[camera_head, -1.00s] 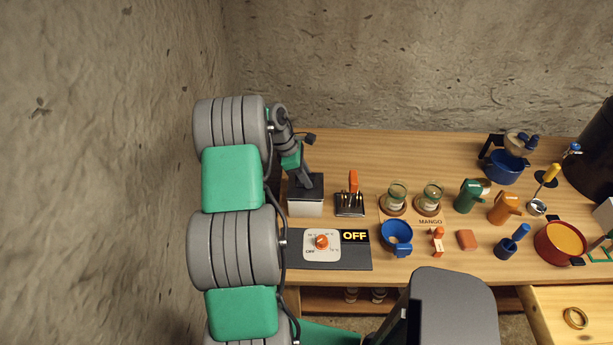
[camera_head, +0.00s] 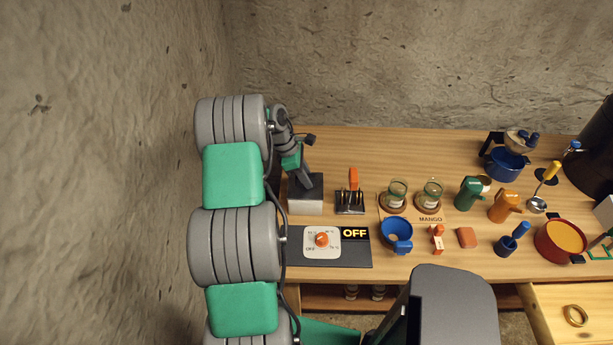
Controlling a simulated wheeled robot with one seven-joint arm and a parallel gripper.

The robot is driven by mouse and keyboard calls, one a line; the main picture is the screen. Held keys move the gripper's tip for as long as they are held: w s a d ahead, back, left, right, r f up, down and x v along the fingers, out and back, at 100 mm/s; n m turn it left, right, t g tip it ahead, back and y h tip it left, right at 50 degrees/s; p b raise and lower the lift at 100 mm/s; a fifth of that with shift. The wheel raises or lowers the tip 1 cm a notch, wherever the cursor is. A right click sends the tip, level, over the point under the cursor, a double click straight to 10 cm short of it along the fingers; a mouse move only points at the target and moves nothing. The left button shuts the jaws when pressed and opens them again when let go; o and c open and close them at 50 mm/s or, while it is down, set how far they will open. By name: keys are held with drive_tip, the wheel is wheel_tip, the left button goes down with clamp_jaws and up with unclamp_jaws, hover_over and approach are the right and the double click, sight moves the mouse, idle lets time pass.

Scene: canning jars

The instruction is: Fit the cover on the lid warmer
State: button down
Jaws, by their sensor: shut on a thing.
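The lid warmer (camera_head: 306,208) is a small pale box at the back left of the table. Its dark grey cover (camera_head: 315,188) lies flat over the top of the box. My gripper (camera_head: 304,181) comes down from above and is shut on the middle of the cover. The fingertips are small and dark against the cover, so their exact grip is hard to see. I cannot tell whether the cover is fully seated or slightly above the box.
A rack with an orange-handled tool (camera_head: 351,199) stands close to the right. A dial panel (camera_head: 322,241) reading OFF lies in front. Glass jars (camera_head: 397,192), jugs (camera_head: 467,194), a blue funnel (camera_head: 396,232) and a red pot (camera_head: 560,241) fill the table further right.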

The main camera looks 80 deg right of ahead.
drive_tip(key=c, duration=1.1)
unclamp_jaws()
drive_tip(key=b+v, duration=0.1)
drive_tip(key=v, duration=0.6)
drive_tip(key=shift+w+r, duration=0.2)
drive_tip(key=shift+r, duration=0.15)
